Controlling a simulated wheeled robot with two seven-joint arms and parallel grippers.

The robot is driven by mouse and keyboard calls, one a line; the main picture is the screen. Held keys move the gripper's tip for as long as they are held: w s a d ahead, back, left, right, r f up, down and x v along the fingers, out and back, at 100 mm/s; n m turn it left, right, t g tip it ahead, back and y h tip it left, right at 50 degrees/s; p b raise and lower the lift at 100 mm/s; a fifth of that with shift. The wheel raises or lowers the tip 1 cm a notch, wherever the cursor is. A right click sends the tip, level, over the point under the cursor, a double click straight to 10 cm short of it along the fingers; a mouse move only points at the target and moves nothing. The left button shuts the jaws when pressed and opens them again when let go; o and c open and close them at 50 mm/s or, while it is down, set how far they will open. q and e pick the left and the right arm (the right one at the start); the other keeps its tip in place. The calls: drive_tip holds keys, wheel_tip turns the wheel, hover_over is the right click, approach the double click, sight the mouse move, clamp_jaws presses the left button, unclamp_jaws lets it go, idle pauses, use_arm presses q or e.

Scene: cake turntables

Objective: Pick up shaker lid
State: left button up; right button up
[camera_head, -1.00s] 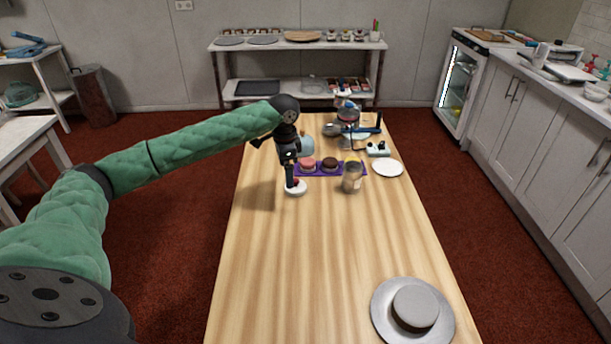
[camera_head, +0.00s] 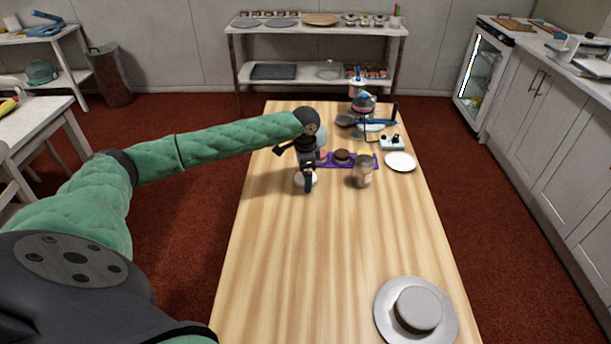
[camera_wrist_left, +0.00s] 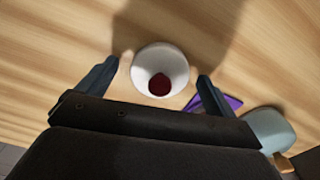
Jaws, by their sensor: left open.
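A small round white piece (camera_head: 299,181) with a dark red centre, which looks like the shaker lid, lies on the wooden table (camera_head: 280,250). In the left wrist view the white lid (camera_wrist_left: 142,62) sits between the two fingertips, with a gap on each side. My left gripper (camera_head: 308,187) is open and empty, pointing down at the lid and partly hiding it in the head view. The fingers also show in the left wrist view (camera_wrist_left: 158,70). A beige, glassy shaker jar (camera_head: 362,172) stands to the right of the lid. My right gripper is out of view.
A purple mat (camera_head: 366,160) with small round cakes lies just behind the gripper. A white plate (camera_head: 400,162) and a cluttered group of tools are farther back. A grey turntable (camera_head: 385,322) stands at the front right. The front left of the table is clear.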

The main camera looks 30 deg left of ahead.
use_arm(q)
drive_tip(key=shift+w+f, duration=0.1)
drive_tip(key=shift+f, duration=0.1)
drive_tip(key=c, duration=1)
drive_tip(key=shift+r, duration=0.1)
